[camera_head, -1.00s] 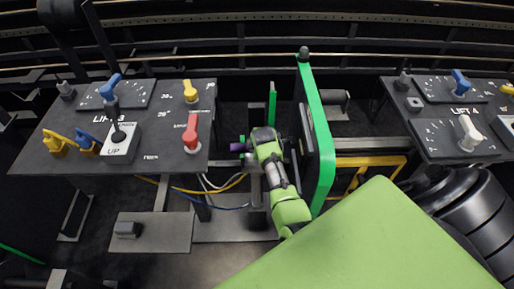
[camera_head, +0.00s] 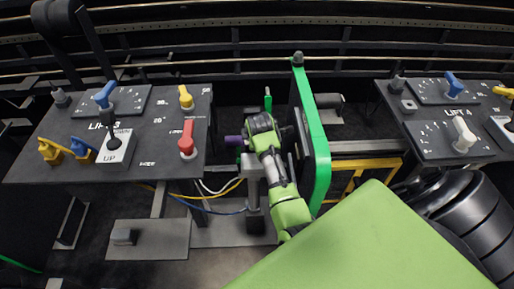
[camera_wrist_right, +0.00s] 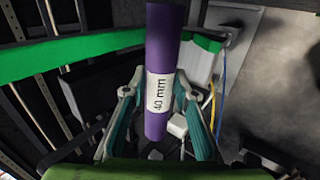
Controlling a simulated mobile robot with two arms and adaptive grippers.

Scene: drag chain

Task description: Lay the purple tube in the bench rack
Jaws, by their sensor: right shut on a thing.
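The purple tube (camera_wrist_right: 158,110), with a white "40 mm" label, runs lengthwise between the fingers of my right gripper (camera_wrist_right: 160,100) in the right wrist view. The gripper is shut on it. In the head view only the purple tube's end (camera_head: 234,141) shows, left of my right gripper (camera_head: 262,130); the rest is hidden. Below the tube is a pale grey block on a post (camera_head: 253,168), and a short green upright (camera_head: 267,100) stands behind it. These may be parts of the bench rack; I cannot tell whether the tube touches them. My left gripper is out of view.
A tall green-edged panel (camera_head: 316,145) stands close to the right of my right gripper. A dark control console (camera_head: 60,110) with coloured levers is on the left, another (camera_head: 430,130) on the right. Cables (camera_head: 221,187) hang below the tube.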

